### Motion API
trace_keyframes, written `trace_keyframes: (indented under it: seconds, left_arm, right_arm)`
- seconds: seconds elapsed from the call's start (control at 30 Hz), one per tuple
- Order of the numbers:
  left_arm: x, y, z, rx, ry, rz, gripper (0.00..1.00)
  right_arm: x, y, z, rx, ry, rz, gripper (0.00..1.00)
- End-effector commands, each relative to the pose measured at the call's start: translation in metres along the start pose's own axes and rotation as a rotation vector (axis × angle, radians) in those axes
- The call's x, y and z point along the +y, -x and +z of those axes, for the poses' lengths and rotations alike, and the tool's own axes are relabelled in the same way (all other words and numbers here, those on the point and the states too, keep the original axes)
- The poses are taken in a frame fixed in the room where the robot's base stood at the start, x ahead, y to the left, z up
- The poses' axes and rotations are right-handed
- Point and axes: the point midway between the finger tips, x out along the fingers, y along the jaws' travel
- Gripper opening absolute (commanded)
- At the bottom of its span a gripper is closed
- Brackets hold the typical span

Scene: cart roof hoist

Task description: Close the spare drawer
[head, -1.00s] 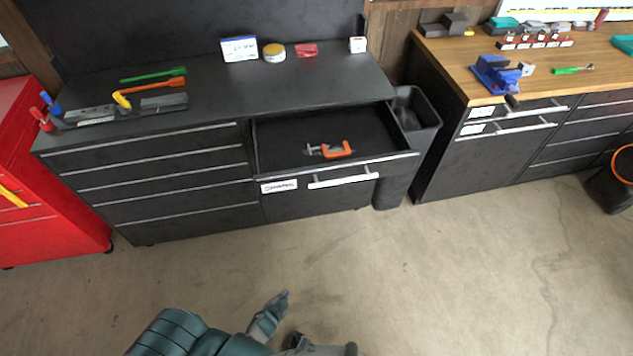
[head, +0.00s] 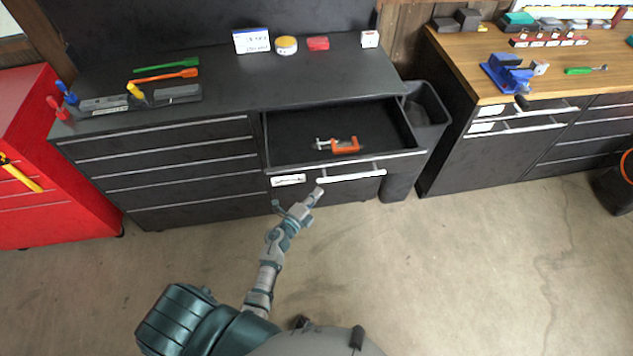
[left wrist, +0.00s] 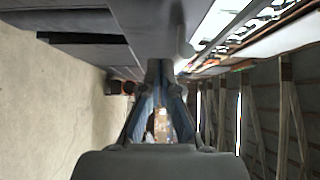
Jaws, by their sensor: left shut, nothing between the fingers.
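The spare drawer (head: 290,165) is pulled out of the dark cabinet on its right side, at the top. Its front has a white label (head: 289,180), too small to read surely, and a pale bar handle (head: 350,177). An orange clamp (head: 343,145) lies inside. My left gripper (head: 317,193) is shut and empty, with its tips just below and in front of the handle's left end. I cannot tell whether it touches. In the left wrist view the shut fingers (left wrist: 161,68) point ahead beside dark cabinet faces. My right gripper is not in view.
The cabinet top (head: 225,85) holds hand tools and small boxes. A dark bin (head: 428,105) stands right of the drawer, then a wood-topped bench (head: 470,75). A red cabinet (head: 60,180) stands at the left. The floor in front is clear.

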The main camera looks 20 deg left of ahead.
Motion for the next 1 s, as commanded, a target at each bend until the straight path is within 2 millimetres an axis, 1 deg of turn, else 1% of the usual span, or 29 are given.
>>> trace_keyframes:
  seconds: [0.03,0.07,0.13,0.3,0.43,0.83,1.0]
  left_arm:
    - [-0.001,-0.011,0.0,0.0,0.002,-0.002,0.0]
    - [-0.001,-0.017,0.0,0.0,0.001,-0.002,0.0]
    - [0.0,-0.024,0.011,-0.002,-0.001,0.0,0.0]
    - [0.001,-0.036,0.024,-0.001,0.001,0.001,0.0]
    - [0.001,-0.04,0.028,0.0,0.001,0.002,0.0]
    - [0.001,-0.041,0.029,0.0,0.001,0.002,0.0]
    - [0.001,-0.05,0.038,-0.001,-0.001,0.0,0.0]
  right_arm:
    - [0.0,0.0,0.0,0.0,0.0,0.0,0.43]
    - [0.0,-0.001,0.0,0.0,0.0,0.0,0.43]
    - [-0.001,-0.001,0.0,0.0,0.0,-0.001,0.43]
    - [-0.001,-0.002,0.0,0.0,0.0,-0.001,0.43]
    - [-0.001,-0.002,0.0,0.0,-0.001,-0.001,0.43]
    - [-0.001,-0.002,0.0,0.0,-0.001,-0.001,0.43]
    - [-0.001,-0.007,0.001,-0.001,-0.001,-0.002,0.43]
